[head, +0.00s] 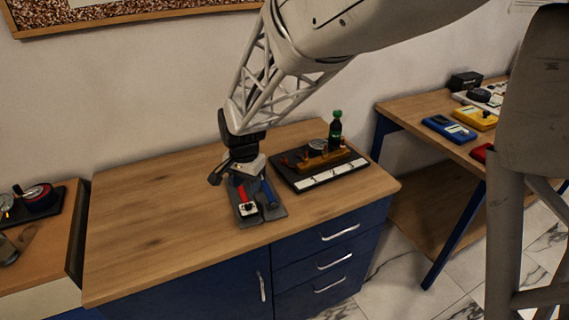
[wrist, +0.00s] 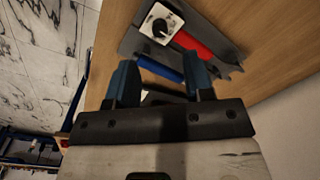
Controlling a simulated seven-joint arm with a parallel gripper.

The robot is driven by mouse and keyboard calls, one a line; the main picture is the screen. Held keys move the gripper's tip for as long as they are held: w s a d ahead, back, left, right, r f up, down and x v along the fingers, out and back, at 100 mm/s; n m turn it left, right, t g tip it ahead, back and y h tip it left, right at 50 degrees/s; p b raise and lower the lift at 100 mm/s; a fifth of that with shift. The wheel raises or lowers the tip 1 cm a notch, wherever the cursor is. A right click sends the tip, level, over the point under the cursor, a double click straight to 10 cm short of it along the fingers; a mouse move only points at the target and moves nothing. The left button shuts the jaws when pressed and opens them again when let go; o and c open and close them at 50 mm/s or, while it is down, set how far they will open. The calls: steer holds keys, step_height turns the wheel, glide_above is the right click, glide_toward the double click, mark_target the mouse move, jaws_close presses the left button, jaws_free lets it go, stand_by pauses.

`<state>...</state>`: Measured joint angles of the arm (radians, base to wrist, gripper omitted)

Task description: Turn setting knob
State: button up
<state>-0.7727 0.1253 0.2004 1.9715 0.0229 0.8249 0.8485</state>
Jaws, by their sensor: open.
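The black setting knob (wrist: 158,28) sits on a white square plate in the wrist view, beyond my fingertips. In the head view the knob (head: 248,208) is at the front end of the grey fixture (head: 275,212). My gripper (wrist: 160,80) is open, with its two blue-grey fingers apart and no hold on the knob. In the head view my gripper (head: 236,176) is over the back part of the fixture. A red bar (wrist: 194,45) and a blue bar (wrist: 158,68) lie by the knob. The blue bar shows between the fingers; I cannot tell its depth from them.
A black board (head: 341,180) with a gauge and a dark green-capped bottle (head: 335,131) stands to the right on the wooden cabinet top (head: 150,215). The left part of that top is clear. A side table with meters (head: 449,129) is farther right.

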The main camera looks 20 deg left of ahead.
mark_target(248, 205)
steer(key=shift+a+f, duration=0.1)
steer(key=shift+f, duration=3.6)
jaws_close()
